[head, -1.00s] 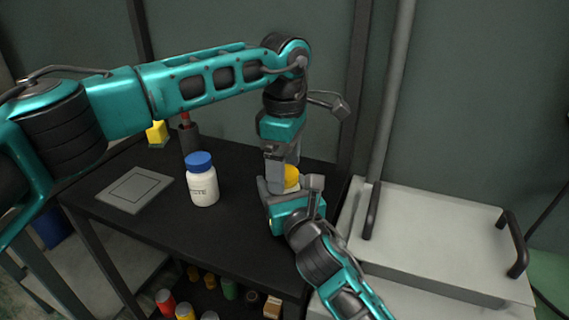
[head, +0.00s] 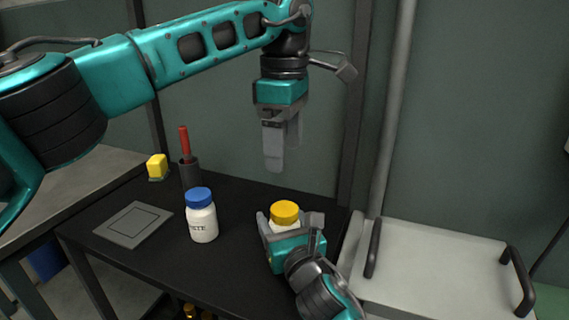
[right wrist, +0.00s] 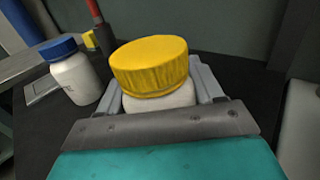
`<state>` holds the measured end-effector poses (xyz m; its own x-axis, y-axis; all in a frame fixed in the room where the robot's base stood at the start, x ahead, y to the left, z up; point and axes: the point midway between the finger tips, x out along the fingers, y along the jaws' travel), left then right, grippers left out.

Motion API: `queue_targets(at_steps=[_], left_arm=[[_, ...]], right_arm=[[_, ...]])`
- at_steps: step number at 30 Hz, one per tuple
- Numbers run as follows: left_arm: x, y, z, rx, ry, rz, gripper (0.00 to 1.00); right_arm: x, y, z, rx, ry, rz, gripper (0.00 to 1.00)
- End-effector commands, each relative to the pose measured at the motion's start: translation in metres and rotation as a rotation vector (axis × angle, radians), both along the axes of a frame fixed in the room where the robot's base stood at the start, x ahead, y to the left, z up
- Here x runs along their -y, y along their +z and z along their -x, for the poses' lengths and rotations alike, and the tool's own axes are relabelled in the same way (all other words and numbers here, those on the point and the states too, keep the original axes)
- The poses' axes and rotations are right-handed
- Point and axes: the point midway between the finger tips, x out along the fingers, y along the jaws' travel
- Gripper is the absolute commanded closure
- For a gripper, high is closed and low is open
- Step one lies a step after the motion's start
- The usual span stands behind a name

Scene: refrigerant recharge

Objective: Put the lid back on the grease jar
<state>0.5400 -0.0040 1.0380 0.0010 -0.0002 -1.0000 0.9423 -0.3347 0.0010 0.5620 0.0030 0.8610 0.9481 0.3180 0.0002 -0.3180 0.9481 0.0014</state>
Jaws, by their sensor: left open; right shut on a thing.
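The grease jar (head: 277,226) is a white jar on the black table, held between the fingers of my right gripper (head: 286,222). The yellow lid (head: 285,209) sits on top of the jar's mouth. In the right wrist view the lid (right wrist: 149,65) covers the top of the white jar (right wrist: 160,97) and looks slightly tilted; I cannot tell whether it is screwed down. My left gripper (head: 277,158) is open and empty, pointing down in the air above and behind the jar, clear of the lid.
A white jar with a blue lid (head: 201,217) stands left of the grease jar. A grey square plate (head: 134,224) lies farther left. A dark cup (head: 190,175) with a red-handled tool and a yellow block (head: 157,166) are behind. A white case (head: 440,258) with dark handles is at right.

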Motion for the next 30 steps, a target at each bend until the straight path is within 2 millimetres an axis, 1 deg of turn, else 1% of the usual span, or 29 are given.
queue_targets(at_steps=[3,10,11,18,20,27,30], left_arm=[[0.0003,0.0042,0.0002,0.0,-0.001,0.0,0.19],[0.0002,0.0042,0.0002,0.0,-0.001,0.0,0.19],[0.0002,0.0042,0.0002,0.0,-0.001,0.0,0.19],[0.0001,0.004,0.0001,0.0,-0.001,0.0,0.19],[0.0001,0.004,0.0001,0.0,-0.001,0.0,0.19],[0.0,0.0042,0.0001,0.0,0.0,0.0,0.19],[0.0,0.006,0.0001,0.0,0.0,0.0,0.19]], right_arm=[[0.0003,-0.0015,0.0001,-0.003,-0.001,0.001,1.0],[0.0003,-0.0015,0.0001,-0.003,-0.001,0.001,1.0],[0.0003,-0.0015,0.0001,-0.003,-0.001,0.001,0.33],[0.0001,-0.0007,0.0001,-0.002,0.0,0.001,0.1],[0.0001,-0.0006,0.0001,-0.001,0.0,0.0,0.05],[0.0003,-0.0001,0.0006,0.0,0.0,0.0,0.05],[0.0023,-0.0006,0.0058,-0.002,0.0,0.001,0.05]])
